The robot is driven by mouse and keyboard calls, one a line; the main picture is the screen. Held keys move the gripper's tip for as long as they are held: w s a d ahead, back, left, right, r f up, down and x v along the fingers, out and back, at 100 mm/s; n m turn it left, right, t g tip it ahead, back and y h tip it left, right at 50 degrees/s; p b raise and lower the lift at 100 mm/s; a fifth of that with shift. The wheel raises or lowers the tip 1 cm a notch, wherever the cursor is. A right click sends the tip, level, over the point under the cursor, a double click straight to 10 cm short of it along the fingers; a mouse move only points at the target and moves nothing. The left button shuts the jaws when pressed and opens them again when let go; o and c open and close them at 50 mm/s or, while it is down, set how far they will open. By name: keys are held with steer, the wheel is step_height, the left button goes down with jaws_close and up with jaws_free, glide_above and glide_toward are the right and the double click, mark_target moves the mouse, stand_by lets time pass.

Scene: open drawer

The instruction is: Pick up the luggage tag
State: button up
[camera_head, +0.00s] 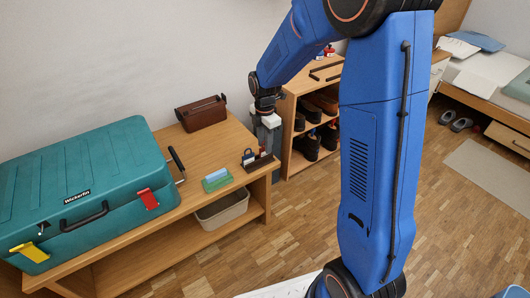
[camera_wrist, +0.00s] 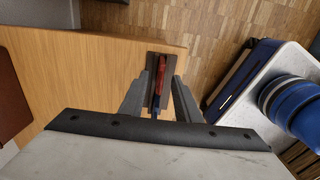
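A teal suitcase (camera_head: 85,170) lies on the wooden bench. A yellow tag-like piece (camera_head: 30,252) is at its left front and a red one (camera_head: 148,199) at its right front; I cannot tell whether either is the luggage tag. A small dark holder (camera_head: 260,163) with red, white and blue pieces stands near the bench's right end. My gripper (camera_head: 270,143) points down, just behind and above the holder. In the wrist view my gripper (camera_wrist: 161,92) is open, its fingers apart, with the holder's red piece (camera_wrist: 162,72) showing between them. Nothing is visibly held.
A brown case (camera_head: 202,112) stands at the bench's back. A green and light-blue block (camera_head: 216,178) lies left of the holder. A beige bin (camera_head: 222,210) sits on the lower shelf. A shoe shelf (camera_head: 291,108) stands behind my arm. Bare bench top (camera_head: 190,200) lies in front of the block.

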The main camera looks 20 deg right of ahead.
steer(key=shift+f, duration=1.1)
jaws_close()
step_height(320, 180, up, 10)
steer(key=shift+r, duration=0.1)
